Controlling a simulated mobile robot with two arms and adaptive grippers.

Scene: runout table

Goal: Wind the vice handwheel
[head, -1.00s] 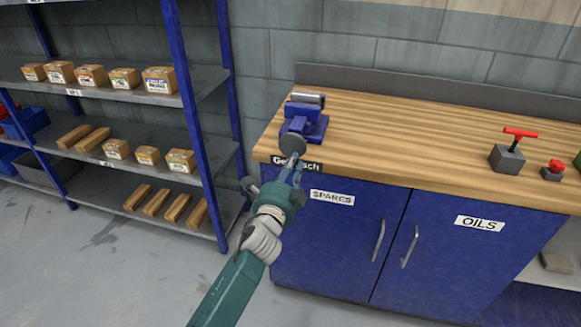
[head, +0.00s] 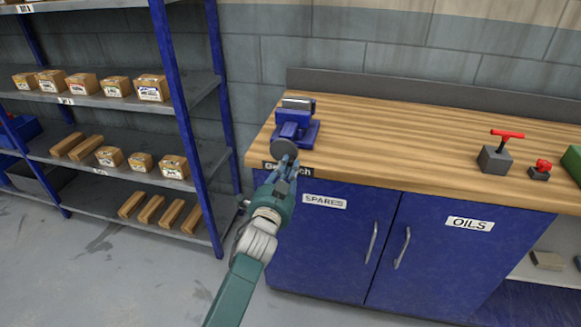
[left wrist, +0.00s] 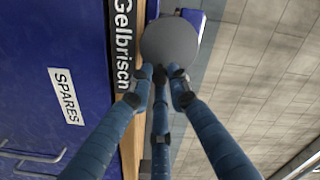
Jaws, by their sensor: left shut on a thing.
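The blue vice (head: 296,122) stands on the left front corner of the wooden bench. Its grey round handwheel (head: 284,147) faces the front edge, and the wheel's disc fills the upper middle of the left wrist view (left wrist: 170,42). My left gripper (head: 285,162) reaches up from below in front of the bench. Its fingers (left wrist: 163,75) close together at the near rim of the handwheel and are shut on it. The exact grip point, at a handle or the rim, is partly hidden by the fingers. My right gripper shows in no view.
The wooden bench top (head: 400,140) is clear right of the vice. A grey block with a red T-handle (head: 496,157) and a smaller red-knobbed block (head: 540,170) stand farther right. Blue cabinet doors (head: 330,240) lie below. A shelf rack (head: 185,130) stands at left.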

